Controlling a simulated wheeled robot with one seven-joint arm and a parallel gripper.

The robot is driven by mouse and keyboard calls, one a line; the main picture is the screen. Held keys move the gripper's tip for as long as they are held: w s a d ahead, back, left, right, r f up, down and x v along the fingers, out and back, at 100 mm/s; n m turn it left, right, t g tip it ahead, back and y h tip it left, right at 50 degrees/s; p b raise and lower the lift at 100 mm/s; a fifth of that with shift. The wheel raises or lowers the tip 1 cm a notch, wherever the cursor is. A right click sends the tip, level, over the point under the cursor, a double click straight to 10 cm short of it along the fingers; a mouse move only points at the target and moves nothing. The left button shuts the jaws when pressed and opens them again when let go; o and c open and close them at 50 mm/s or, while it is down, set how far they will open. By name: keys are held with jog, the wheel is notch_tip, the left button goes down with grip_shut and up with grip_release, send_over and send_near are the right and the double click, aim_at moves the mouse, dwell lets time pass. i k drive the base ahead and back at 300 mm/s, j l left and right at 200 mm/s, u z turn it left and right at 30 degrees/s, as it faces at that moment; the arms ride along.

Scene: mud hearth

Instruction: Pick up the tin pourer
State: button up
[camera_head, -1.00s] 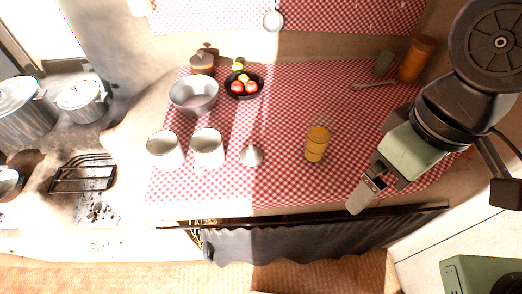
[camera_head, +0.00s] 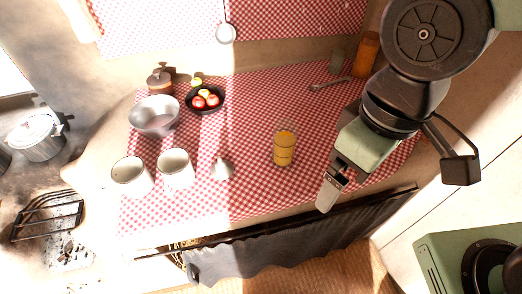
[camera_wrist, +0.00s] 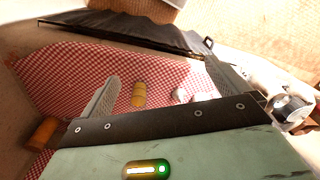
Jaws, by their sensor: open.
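The tin pourer appears to be the small grey metal piece (camera_head: 221,169) with a flared base and a narrow stem, standing on the red checked cloth (camera_head: 255,115) in the head view. It stands right of two pale mugs and left of a glass of orange-yellow content. My gripper (camera_head: 329,196) is over the counter's front edge, right of the glass and well apart from the pourer. In the wrist view my gripper's jaws (camera_wrist: 165,85) are spread with nothing between them. A small pale shape (camera_wrist: 180,95) beyond them may be the pourer; I cannot be sure.
The glass (camera_head: 285,148) stands between my gripper and the pourer. Mugs (camera_head: 131,176) (camera_head: 175,168), a metal bowl (camera_head: 154,116) and a black fruit bowl (camera_head: 205,99) are at left. An orange-brown cylinder (camera_head: 366,54) stands at the back right. The cloth behind the glass is clear.

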aim_at(221, 169)
jog(key=j+u, duration=0.3)
jog(key=u, duration=0.2)
jog(key=j+u, duration=0.25)
jog(key=u, duration=0.2)
jog(key=i+j+u, duration=0.1)
jog(key=j+u, duration=0.15)
jog(key=u, duration=0.25)
